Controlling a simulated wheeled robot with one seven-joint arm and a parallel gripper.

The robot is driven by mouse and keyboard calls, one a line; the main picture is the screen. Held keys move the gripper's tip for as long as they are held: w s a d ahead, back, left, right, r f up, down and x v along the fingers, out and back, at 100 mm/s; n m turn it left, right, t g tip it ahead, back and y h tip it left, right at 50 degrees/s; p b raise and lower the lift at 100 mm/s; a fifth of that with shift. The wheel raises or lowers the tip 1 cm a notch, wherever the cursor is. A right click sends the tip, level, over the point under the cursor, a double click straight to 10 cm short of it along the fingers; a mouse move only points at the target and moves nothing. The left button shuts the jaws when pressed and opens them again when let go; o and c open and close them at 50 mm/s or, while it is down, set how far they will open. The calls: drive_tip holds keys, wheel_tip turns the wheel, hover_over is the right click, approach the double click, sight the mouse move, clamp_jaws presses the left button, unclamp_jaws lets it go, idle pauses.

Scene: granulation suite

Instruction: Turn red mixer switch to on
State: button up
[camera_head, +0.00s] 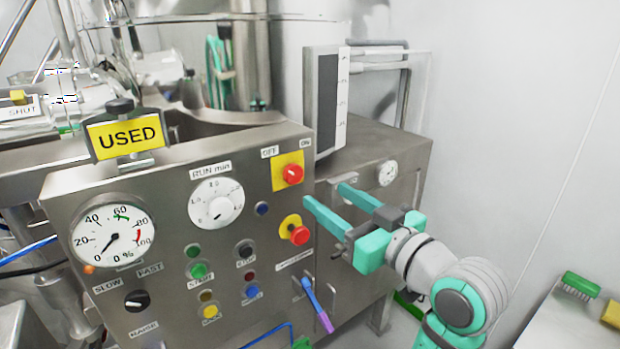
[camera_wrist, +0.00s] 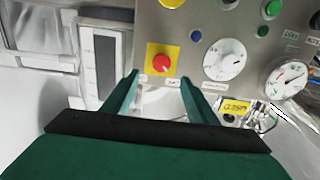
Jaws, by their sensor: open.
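The red mixer switch (camera_head: 292,174) is a round red knob on a square yellow plate at the panel's upper right corner, under OFF and ON labels. I cannot tell which label it points to. In the wrist view the panel appears upside down, and the red switch (camera_wrist: 162,65) shows just beyond and between my fingertips. My gripper (camera_head: 325,193) is open and empty, its teal fingers reaching toward the panel from the right. The open gripper (camera_wrist: 160,78) shows a finger on either side of the switch's line, apart from the knob.
A red mushroom button (camera_head: 299,235) on a yellow disc sits below the switch. The RUN min dial (camera_head: 216,203) and a percent gauge (camera_head: 112,236) are to the left. A screen unit (camera_head: 325,100) stands above right. A blue-purple handled tool (camera_head: 318,305) hangs on the panel's lower front.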

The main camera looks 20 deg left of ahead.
sight(295, 175)
drive_tip(key=x, duration=0.9)
drive_tip(key=shift+s+a, duration=0.25)
drive_tip(key=shift+w+a, duration=0.5)
drive_tip(key=shift+w, duration=0.15)
drive_tip(key=c, duration=1.1)
drive_tip(key=shift+d, duration=0.1)
drive_tip(key=shift+o, duration=0.2)
